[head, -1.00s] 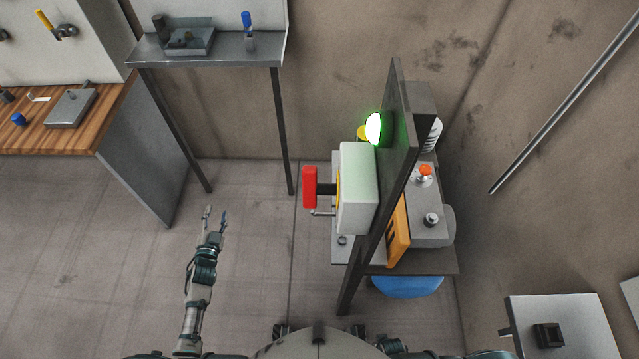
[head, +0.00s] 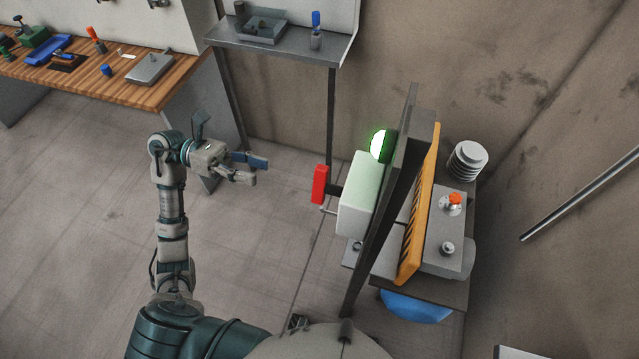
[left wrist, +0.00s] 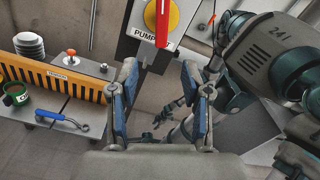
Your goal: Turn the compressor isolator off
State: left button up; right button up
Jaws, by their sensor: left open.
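The isolator is a pale box (head: 360,194) on a dark upright panel, with a red handle (head: 320,184) sticking out to the left. In the left wrist view the red handle (left wrist: 163,22) stands upright over a yellow disc (left wrist: 151,16), above a label starting "PUMP" that it partly covers. My left gripper (head: 258,170) is open and empty, left of the handle and apart from it. Its blue-padded fingers (left wrist: 160,100) are spread below the handle in the left wrist view. What seems to be my right gripper (left wrist: 163,118) is small and unclear there.
A green lamp (head: 381,147) glows above the box. Behind the panel are an orange guard (head: 420,205), a grey unit with a red knob (head: 454,199) and a blue tank (head: 416,305). A metal shelf (head: 282,51) and wooden bench (head: 150,93) stand at the back left.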

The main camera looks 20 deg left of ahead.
pick_arm(q)
jog(key=p, duration=0.2)
send_near(313, 188)
jog(key=d, duration=0.8)
jog(key=d+f+p, duration=0.1)
jog(key=d, duration=0.2)
jog(key=shift+w, duration=0.3)
jog(key=shift+a+f, duration=0.1)
jog(key=shift+a, duration=0.45)
jog(key=shift+c, duration=1.2)
jog(key=c, duration=0.4)
grip_shut()
jog(key=shift+s+d, duration=0.1)
jog(key=shift+d, duration=0.15)
pick_arm(e)
jog(key=s+r, duration=0.2)
jog(key=s, duration=0.1)
jog(key=shift+d, duration=0.35)
